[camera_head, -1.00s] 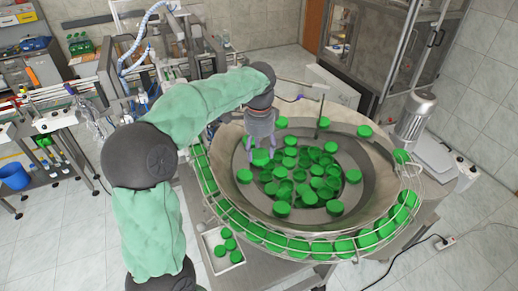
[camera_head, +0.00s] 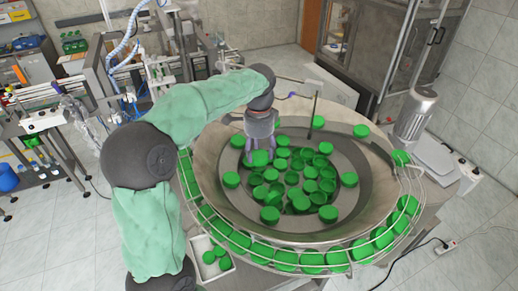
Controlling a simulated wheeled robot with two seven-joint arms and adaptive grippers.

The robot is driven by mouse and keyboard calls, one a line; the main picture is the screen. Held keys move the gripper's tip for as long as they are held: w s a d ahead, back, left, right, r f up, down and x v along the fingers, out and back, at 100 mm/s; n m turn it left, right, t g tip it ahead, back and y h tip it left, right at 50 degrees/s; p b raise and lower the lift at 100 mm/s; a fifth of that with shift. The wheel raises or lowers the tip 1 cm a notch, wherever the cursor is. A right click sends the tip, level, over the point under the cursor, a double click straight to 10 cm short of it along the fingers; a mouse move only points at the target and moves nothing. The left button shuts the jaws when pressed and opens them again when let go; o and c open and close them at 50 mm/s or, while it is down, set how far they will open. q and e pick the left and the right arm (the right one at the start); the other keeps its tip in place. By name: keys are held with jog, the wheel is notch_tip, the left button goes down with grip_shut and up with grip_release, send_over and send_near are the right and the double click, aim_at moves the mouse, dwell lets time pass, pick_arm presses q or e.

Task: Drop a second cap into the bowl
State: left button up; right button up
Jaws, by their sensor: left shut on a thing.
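My left gripper (camera_head: 259,158) is over the left inner part of the big round bowl (camera_head: 215,205). Its fingers point down and are shut on a green cap (camera_head: 257,158). Many loose green caps (camera_head: 270,215) lie inside the bowl below and to the right of the gripper. The held cap overlaps the pile in the picture, so its height above the pile is hard to judge. A small white tray (camera_head: 212,278) with a few green caps (camera_head: 209,257) stands at the bowl's lower left. My right gripper is not in view.
A wire-railed track with a row of green caps (camera_head: 312,260) runs around the bowl's near side. A thin upright rod (camera_head: 314,107) stands at the bowl's far side. A grey motor (camera_head: 414,113) is to the right, and lab equipment stands behind my arm.

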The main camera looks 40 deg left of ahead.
aim_at(259, 154)
pick_arm(q)
jog(key=shift+f+b, duration=0.3)
jog(key=shift+f, duration=0.3)
jog(key=o, duration=1.1)
jog(key=shift+c, duration=0.2)
notch_tip(259, 154, up, 12)
